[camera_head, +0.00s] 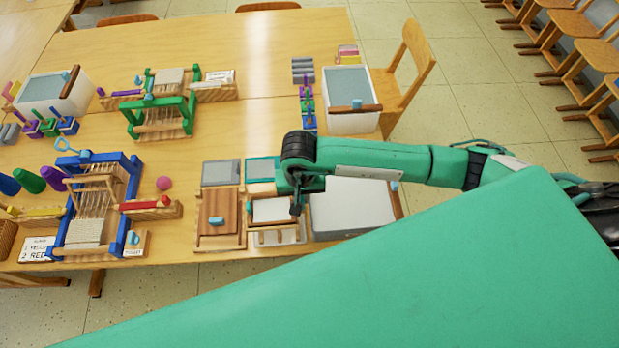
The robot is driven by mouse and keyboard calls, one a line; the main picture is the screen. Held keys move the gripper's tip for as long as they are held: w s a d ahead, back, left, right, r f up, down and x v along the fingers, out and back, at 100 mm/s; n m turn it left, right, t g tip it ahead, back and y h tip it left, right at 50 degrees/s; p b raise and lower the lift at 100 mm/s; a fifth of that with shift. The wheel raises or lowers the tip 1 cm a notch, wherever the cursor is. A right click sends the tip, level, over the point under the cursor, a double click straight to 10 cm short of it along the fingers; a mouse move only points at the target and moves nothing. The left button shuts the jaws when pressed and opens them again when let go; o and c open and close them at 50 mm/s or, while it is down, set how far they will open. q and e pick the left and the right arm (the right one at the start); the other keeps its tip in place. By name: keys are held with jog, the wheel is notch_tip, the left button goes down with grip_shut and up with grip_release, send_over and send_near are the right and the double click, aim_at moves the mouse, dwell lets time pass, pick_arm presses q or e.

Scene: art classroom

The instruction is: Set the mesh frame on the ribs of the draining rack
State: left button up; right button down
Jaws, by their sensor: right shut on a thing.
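My right gripper (297,205) points down at the right edge of a wooden-rimmed frame with a pale sheet, which I take for the mesh frame (271,209). The jaws are shut on it, though the fingers hide the grip. Pale wooden bars of what looks like the draining rack (275,238) show just below the frame, at the front edge of the table. The frame covers most of the rack, so I cannot tell whether it touches the ribs or hangs above them. My left gripper is not in view.
A large white vat (352,207) stands right of the frame, partly under my right arm. A wooden board with a blue block (217,212) is close on the left. A grey panel (220,172) and a teal-edged panel (261,168) lie behind. Looms fill the left side.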

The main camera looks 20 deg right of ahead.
jog(key=shift+f+b, duration=1)
jog(key=shift+f, duration=1.3)
jog(key=shift+s, duration=0.1)
jog(key=shift+f+b, duration=0.1)
jog(key=shift+b, duration=0.35)
jog(key=shift+b, duration=0.4)
jog(key=shift+f, duration=0.15)
jog(key=shift+f+b, duration=0.4)
jog(key=shift+b, duration=0.3)
jog(key=shift+b, duration=0.35)
dwell(0.4)
